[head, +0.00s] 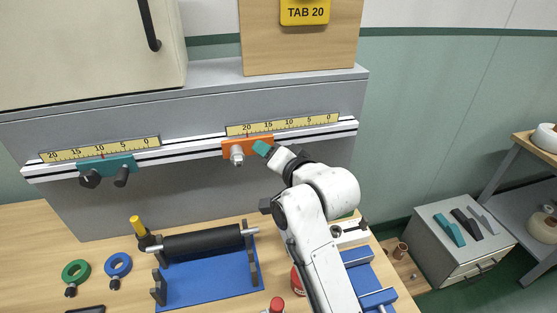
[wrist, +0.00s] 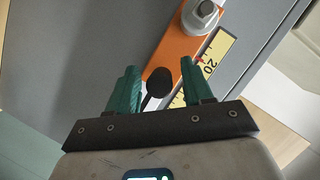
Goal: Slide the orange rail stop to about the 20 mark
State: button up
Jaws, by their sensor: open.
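The orange rail stop (head: 232,150) sits on the right-hand white rail, below the left end of its yellow scale (head: 290,124). It has a silver knob (head: 237,158) and a dark round-ended knob (wrist: 158,82). In the wrist view the orange stop (wrist: 178,48) shows a small red pointer near the scale's 20 (wrist: 210,68); its exact reading is hard to tell. My gripper (head: 264,149) is at the stop's right end. In the wrist view its green fingers (wrist: 158,68) are open, one on each side of the dark knob, with gaps visible. The head view hides that knob.
A teal stop (head: 107,166) sits on the left rail under another scale. A yellow sign (head: 305,12) reads TAB 20. Below are a black roller on a blue base (head: 205,285), green and blue rings, and a red-capped bottle (head: 277,304). A grey cabinet (head: 465,245) stands right.

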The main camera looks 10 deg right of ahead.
jog(key=b+v, duration=0.1)
jog(key=v, duration=0.9)
jog(key=shift+s+b, duration=0.25)
jog(key=shift+b, duration=0.1)
jog(key=shift+d+f, duration=0.1)
